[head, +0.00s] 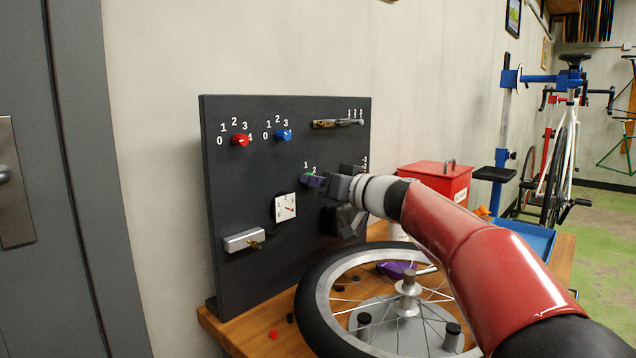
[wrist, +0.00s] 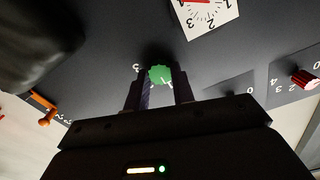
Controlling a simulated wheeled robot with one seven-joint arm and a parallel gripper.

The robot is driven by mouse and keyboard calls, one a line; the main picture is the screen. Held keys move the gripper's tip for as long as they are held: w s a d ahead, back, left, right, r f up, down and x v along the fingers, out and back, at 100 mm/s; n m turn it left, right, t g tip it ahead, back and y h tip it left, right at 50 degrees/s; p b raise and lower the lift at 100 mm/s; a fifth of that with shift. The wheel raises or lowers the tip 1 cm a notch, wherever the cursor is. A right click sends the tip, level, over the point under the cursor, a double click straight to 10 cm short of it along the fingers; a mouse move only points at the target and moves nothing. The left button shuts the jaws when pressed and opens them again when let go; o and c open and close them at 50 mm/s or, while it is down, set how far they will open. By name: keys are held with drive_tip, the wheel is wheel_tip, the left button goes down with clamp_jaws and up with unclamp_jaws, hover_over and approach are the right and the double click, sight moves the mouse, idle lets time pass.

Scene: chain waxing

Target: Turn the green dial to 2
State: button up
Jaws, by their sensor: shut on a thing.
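The green dial (wrist: 160,74) sits on the dark upright panel (head: 240,190). In the wrist view it lies between the two finger tips of my gripper (wrist: 158,82), which is shut on it. In the head view only a small green bit of the dial (head: 308,175) shows beside my gripper (head: 317,182). The digits 1 and 2 show above it there. Part of the scale is hidden by my fingers, and I cannot tell which number the dial points to.
A red knob (head: 241,140) and a blue knob (head: 283,135) sit higher on the panel. A white gauge (head: 285,207) and a grey box with a brass piece (head: 243,240) are lower left. A bicycle wheel (head: 316,304) lies below my arm, near a red box (head: 436,179).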

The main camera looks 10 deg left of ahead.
drive_tip(key=shift+f+m, duration=0.1)
drive_tip(key=shift+m, duration=0.3)
drive_tip(key=m+b, duration=0.2)
drive_tip(key=m, duration=0.8)
drive_tip(key=shift+m, duration=0.6)
drive_tip(key=o, duration=1)
drive_tip(key=shift+d, duration=0.1)
